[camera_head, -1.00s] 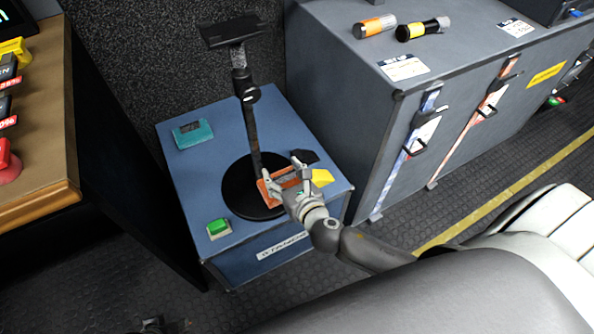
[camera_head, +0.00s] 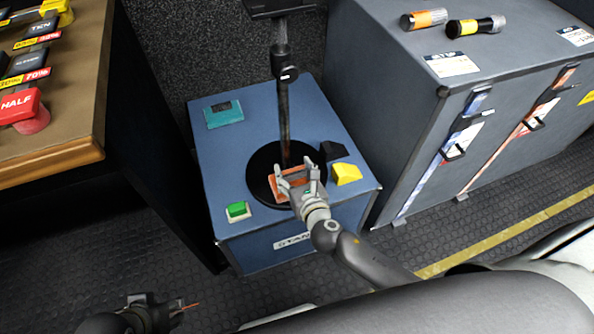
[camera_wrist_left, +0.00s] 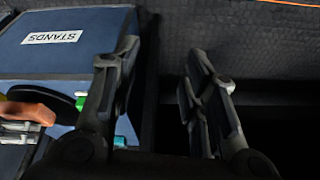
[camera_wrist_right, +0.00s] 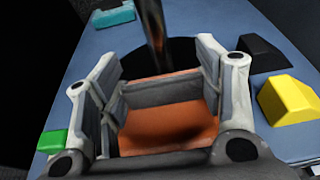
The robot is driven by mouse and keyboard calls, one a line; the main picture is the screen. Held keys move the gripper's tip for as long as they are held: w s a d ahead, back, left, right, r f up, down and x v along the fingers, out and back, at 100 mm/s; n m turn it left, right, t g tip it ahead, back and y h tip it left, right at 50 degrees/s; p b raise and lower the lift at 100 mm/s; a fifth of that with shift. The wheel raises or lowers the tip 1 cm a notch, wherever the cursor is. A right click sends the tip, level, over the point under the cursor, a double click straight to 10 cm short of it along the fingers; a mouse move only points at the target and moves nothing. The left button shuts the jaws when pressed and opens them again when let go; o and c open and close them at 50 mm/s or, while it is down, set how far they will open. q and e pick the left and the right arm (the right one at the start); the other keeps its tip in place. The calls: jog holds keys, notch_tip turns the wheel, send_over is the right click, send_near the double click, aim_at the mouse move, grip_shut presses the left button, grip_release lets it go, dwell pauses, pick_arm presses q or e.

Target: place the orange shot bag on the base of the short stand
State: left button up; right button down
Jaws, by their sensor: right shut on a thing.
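The short stand has a round black base (camera_head: 256,183) on a blue case and an upright dark pole (camera_head: 284,120). The orange shot bag (camera_head: 285,187) is over the front of the base, in front of the pole; I cannot tell whether it touches the base. My right gripper (camera_head: 298,178) is shut on the bag, and its fingers partly hide it. In the right wrist view the bag (camera_wrist_right: 165,118) fills the space between the fingers. My left gripper (camera_head: 165,312) is low at the bottom left, away from the case. Its fingers are apart and empty in the left wrist view (camera_wrist_left: 165,75).
The blue case (camera_head: 235,150) also carries a teal block (camera_head: 223,115), a green block (camera_head: 238,210), a yellow block (camera_head: 346,174) and a black block (camera_head: 332,151). A grey cabinet (camera_head: 400,100) stands close on the right. A wooden desk (camera_head: 60,140) is at the left.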

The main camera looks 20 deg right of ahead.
aim_at(295, 180)
jog(key=shift+f+b, duration=0.35)
jog(key=shift+f, duration=0.55)
pick_arm(q)
jog(key=shift+w+d+f+t, duration=0.2)
jog(key=shift+w+t, duration=0.1)
jog(key=shift+w, duration=0.35)
jog(key=shift+w+d+f+t, duration=0.15)
jog(key=shift+w+t, duration=0.15)
jog(key=shift+w, duration=0.3)
jog(key=shift+r, duration=0.1)
pick_arm(e)
jog(key=c, duration=0.8)
grip_release()
jog(key=shift+f, duration=0.2)
pick_arm(q)
jog(key=shift+w, duration=0.1)
pick_arm(e)
jog(key=o, duration=0.4)
